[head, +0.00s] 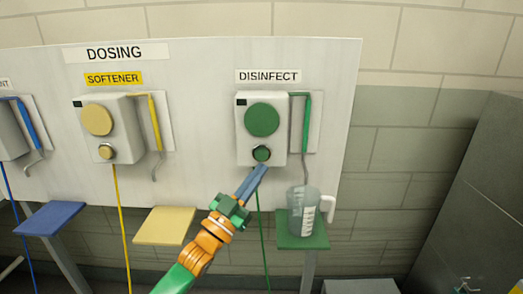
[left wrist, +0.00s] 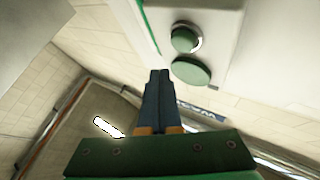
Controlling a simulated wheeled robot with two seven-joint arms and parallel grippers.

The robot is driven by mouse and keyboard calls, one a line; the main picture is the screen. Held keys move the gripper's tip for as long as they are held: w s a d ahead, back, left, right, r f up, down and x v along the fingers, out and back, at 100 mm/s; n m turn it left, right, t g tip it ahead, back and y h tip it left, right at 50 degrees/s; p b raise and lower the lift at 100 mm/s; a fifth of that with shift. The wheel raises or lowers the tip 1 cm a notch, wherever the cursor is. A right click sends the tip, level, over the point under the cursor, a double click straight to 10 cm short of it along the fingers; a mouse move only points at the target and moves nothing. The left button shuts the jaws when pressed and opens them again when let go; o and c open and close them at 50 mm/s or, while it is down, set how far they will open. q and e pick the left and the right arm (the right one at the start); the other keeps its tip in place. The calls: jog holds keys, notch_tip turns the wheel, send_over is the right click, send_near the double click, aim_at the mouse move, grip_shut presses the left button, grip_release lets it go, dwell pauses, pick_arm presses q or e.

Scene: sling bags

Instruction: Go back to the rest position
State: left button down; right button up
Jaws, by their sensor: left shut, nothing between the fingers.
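My left gripper (head: 262,171) is shut and empty. Its blue fingertips are at or just below the small green button (head: 261,153) of the DISINFECT dispenser (head: 243,129); I cannot tell whether they touch it. In the left wrist view the shut fingers (left wrist: 158,75) point towards the dispenser, with the small green button (left wrist: 185,39) and the large green disc (left wrist: 190,71) to their right. A clear measuring jug (head: 301,213) with a white handle stands upright on the green shelf (head: 302,242), under the dispenser's spout. My right gripper is out of view.
The SOFTENER dispenser (head: 106,128) with a yellow shelf (head: 165,225) is to the left. A blue shelf (head: 49,218) is at far left. Hoses hang below the dispensers. A dark grey panel (head: 478,200) stands at the right. The yellow and blue shelves are empty.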

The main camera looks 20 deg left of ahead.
pick_arm(q)
jog(key=shift+s+d+p, duration=0.25)
jog(key=shift+s+p, duration=0.2)
jog(key=shift+s, duration=0.6)
jog(key=shift+w+f, duration=0.1)
notch_tip(320, 180, down, 17)
jog(key=w+a+n+g+y, duration=0.1)
jog(key=a+n+g+y, duration=0.2)
jog(key=g+y, duration=0.15)
jog(key=s+a+f+n+g+y, duration=0.1)
jog(key=s+f+g+y, duration=0.15)
jog(key=s+f, duration=0.65)
jog(key=s+a+f+g+y, duration=0.15)
jog(key=f+g, duration=0.25)
jog(key=f, duration=1.2)
jog(key=s+f+g, duration=0.3)
jog(key=s+f, duration=0.2)
jog(key=s, duration=0.6)
jog(key=s+d+f+g, duration=0.1)
jog(key=s+f+g, duration=0.2)
jog(key=s, duration=0.8)
jog(key=s+d+f+g, duration=0.1)
jog(key=s+f+g, duration=0.2)
jog(key=s+f, duration=0.4)
jog(key=s, duration=0.5)
jog(key=shift+d+f+n+g, duration=0.15)
jog(key=shift+f+n+g, duration=0.15)
jog(key=shift+f+g, duration=0.1)
